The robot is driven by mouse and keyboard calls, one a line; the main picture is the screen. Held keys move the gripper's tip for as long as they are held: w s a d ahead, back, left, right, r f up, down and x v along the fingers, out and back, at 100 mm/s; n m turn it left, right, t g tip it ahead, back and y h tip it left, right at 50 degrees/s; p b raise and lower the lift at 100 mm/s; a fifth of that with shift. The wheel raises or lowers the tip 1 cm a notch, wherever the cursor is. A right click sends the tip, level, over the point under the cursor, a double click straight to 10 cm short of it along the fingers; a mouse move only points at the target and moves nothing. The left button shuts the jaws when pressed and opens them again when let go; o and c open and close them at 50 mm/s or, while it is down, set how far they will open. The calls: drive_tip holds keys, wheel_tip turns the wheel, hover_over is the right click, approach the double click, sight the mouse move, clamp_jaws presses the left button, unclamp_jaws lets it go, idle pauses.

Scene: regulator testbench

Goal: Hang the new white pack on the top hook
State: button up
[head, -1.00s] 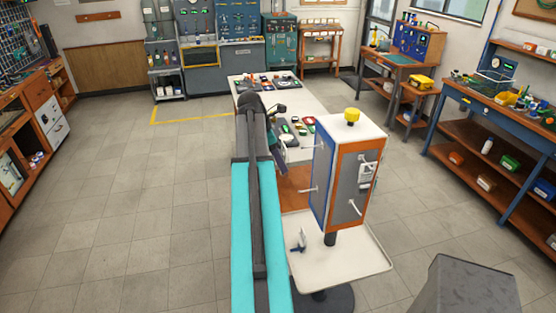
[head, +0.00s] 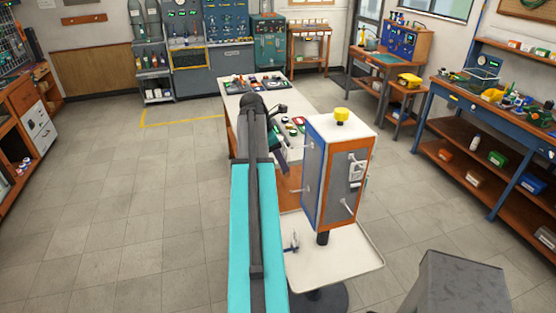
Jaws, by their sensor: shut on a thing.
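A box-like stand with a white top (head: 362,122), a blue left side and an orange-framed grey face (head: 342,188) stands right of my arm. The grey face has an upper hook (head: 357,160) with a small whitish piece beside it, and a lower hook (head: 347,207). Pale hooks also stick out of its left side. My gripper (head: 279,140) is dark, beyond the end of my cyan arm and left of the stand, above the table. My arm hides much of it. I cannot make out its jaws or what they hold. I cannot pick out the new white pack.
A white-topped table (head: 239,97) with several small parts lies behind my arm. A blue workbench (head: 470,113) is at right. Open floor lies to the left.

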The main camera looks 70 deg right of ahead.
drive_tip(key=shift+s+d+f, duration=0.25)
drive_tip(key=shift+s+d, duration=0.55)
drive_tip(key=shift+s, duration=0.2)
drive_tip(key=shift+s+d+f, duration=0.2)
drive_tip(key=shift+s+d, duration=0.6)
drive_tip(key=shift+s, duration=0.15)
drive_tip(key=o, duration=1.1)
drive_tip(key=shift+r, duration=0.1)
drive_tip(key=shift+b+v, duration=2.4)
drive_tip(key=shift+v, duration=4.4)
drive_tip(key=shift+w+a, duration=0.1)
drive_tip(key=shift+w, duration=0.05)
